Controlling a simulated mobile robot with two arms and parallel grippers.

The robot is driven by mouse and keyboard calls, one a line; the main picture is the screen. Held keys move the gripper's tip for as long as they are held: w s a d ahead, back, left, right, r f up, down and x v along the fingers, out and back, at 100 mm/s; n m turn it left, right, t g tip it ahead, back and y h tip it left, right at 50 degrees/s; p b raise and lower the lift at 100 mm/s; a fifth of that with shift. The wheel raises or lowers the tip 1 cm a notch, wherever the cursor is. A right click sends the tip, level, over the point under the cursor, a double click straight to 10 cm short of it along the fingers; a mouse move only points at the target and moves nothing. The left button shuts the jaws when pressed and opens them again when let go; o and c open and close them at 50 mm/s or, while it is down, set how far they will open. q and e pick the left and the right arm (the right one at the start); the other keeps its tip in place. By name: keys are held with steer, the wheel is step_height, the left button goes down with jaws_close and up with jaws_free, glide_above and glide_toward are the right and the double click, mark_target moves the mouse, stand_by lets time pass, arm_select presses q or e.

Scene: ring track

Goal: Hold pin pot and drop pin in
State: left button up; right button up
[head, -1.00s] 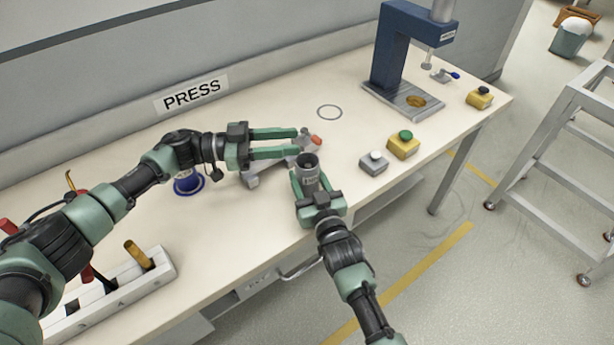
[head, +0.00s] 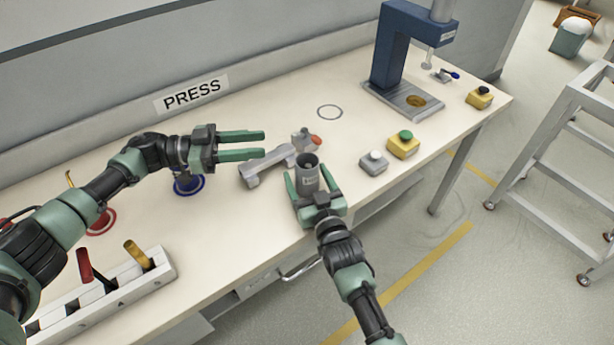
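The pin pot, seen as a grey cylindrical cup (head: 308,176) with a dark open top and a small label, stands upright near the table's front edge. My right gripper (head: 310,178) is around it from the front, one finger on each side, with the fingers apart and seemingly clear of its wall. My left gripper (head: 265,143) is open and empty, above the table to the left of the cup. I cannot make out a pin for certain; the inside of the cup is too dark to see into.
A blue-ringed spot (head: 189,188) holds a dark blue item. A slotted rack (head: 120,290) stands front left. Button boxes (head: 403,146) and a blue press (head: 395,50) are to the right.

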steer(key=v, duration=1.2)
